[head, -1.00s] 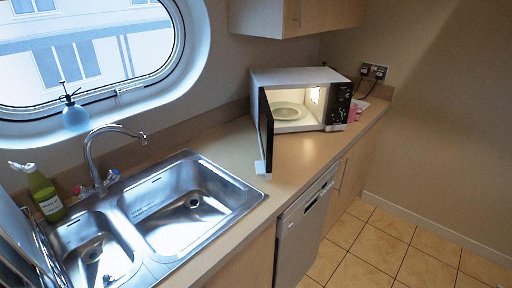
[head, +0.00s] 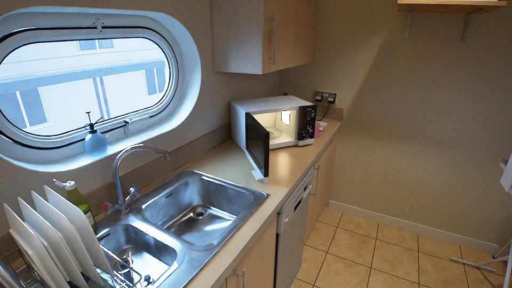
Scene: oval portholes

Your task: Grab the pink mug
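The pink mug (head: 320,129) stands on the counter just right of the microwave, near the counter's far end. It is small in the head view, and the microwave hides part of it. Neither of my grippers shows in the head view, so their state cannot be seen.
The microwave (head: 308,125) has its door (head: 257,146) swung open over the counter. A double sink (head: 203,212), a dish rack with white plates (head: 52,240), a green bottle (head: 77,204) and a spray bottle (head: 95,143) are at left.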

